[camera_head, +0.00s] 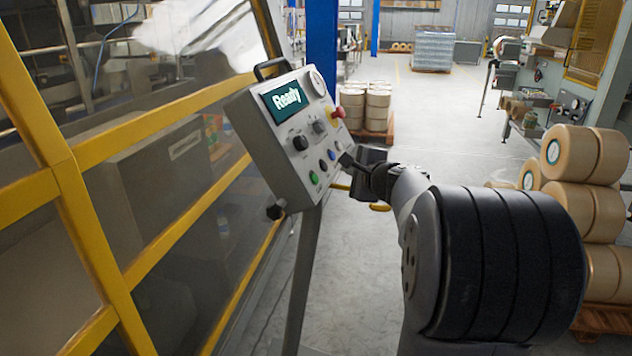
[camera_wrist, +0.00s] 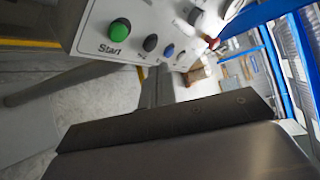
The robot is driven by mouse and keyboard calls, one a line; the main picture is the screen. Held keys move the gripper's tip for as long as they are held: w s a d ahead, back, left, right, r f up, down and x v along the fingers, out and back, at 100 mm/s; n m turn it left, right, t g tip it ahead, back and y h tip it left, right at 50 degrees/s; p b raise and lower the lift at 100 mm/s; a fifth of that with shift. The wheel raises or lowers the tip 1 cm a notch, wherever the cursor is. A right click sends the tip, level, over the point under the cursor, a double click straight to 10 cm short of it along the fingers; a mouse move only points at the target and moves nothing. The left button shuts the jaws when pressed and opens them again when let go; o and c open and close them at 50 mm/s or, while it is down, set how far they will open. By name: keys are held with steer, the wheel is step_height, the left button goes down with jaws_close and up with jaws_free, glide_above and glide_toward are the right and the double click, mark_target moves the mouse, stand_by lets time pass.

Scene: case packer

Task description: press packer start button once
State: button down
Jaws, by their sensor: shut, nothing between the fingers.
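The grey control box (camera_head: 283,172) stands on a post at the left centre in the head view, its screen (camera_head: 287,98) reading "Ready". The green start button (camera_head: 313,177) is at the lower left of its panel. In the wrist view the green button (camera_wrist: 119,30) sits above the word "Start", with black and blue buttons to its right. My gripper (camera_head: 346,160) is shut and empty, just right of the panel's lower edge, beside the lower row of buttons. In the wrist view my gripper's dark body fills the lower part, apart from the green button. I cannot tell whether it touches the panel.
A red emergency knob (camera_head: 337,112) and other knobs are on the same panel. Yellow guard rails (camera_head: 150,130) run along the left. Stacked tan rolls (camera_head: 585,155) stand on a pallet at the right. The floor (camera_head: 440,130) behind my gripper is clear.

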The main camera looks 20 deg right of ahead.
mark_target(315, 178)
steer(key=shift+w+a+f+b, duration=0.6)
steer(key=shift+w+a+f, duration=0.15)
steer(key=shift+a, duration=0.2)
steer(key=shift+w+a+f+b, duration=0.55)
steer(key=shift+w+a+f, duration=0.1)
steer(key=shift+w+a, duration=0.25)
stand_by(0.7)
steer(key=shift+w+a+f+b, duration=0.2)
steer(key=shift+a+b, duration=0.05)
steer(key=shift+b, duration=0.1)
